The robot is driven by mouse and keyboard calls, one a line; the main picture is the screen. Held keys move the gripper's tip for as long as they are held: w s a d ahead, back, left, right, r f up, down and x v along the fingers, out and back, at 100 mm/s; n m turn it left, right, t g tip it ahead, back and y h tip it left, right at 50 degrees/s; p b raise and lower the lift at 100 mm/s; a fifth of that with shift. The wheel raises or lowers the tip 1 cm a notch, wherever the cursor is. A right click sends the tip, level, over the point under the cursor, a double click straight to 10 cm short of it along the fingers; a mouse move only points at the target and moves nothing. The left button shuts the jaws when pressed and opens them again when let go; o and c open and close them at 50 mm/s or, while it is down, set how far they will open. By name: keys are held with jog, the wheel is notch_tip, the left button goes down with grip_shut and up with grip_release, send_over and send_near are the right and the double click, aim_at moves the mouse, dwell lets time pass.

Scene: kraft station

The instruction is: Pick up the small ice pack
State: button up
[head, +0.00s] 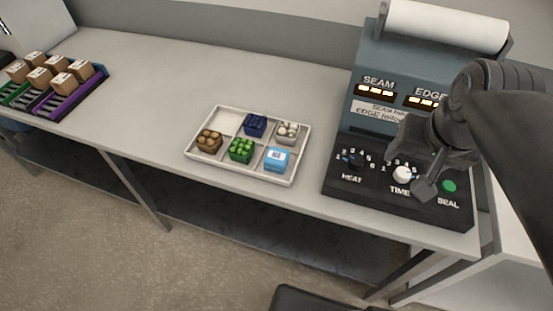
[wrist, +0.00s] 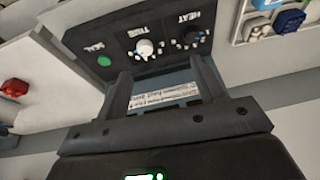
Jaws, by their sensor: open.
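A small light-blue pack with a white label (head: 277,158), which looks like the ice pack, sits in the front right compartment of a pale divided tray (head: 193,151). In the wrist view, a light-blue item (wrist: 290,20) shows at the upper right, partly cut by the frame edge. My gripper (head: 408,172) is open and empty above the sealing machine's control panel, to the right of the tray and apart from the pack. Its two fingers (wrist: 163,72) also show in the wrist view, with the machine between and beyond them.
The sealing machine (head: 360,135) with knobs and a green button stands right of the tray. Other tray compartments hold brown (head: 209,141), green (head: 241,149), dark-blue (head: 255,125) and whitish (head: 287,133) items. A rack of boxes (head: 72,95) is far left. The bench between is clear.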

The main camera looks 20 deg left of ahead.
jog(key=w+a+g, duration=0.2)
jog(key=w+a, duration=0.3)
jog(key=a, duration=0.1)
jog(key=g, duration=0.6)
send_near(277, 155)
jog(key=shift+g+h, duration=0.3)
jog(key=x, duration=1)
jog(key=shift+w+a+f, duration=0.2)
jog(key=shift+a+f, duration=0.1)
jog(key=shift+f, duration=0.1)
jog(key=shift+c, duration=0.3)
jog(key=c, duration=0.7)
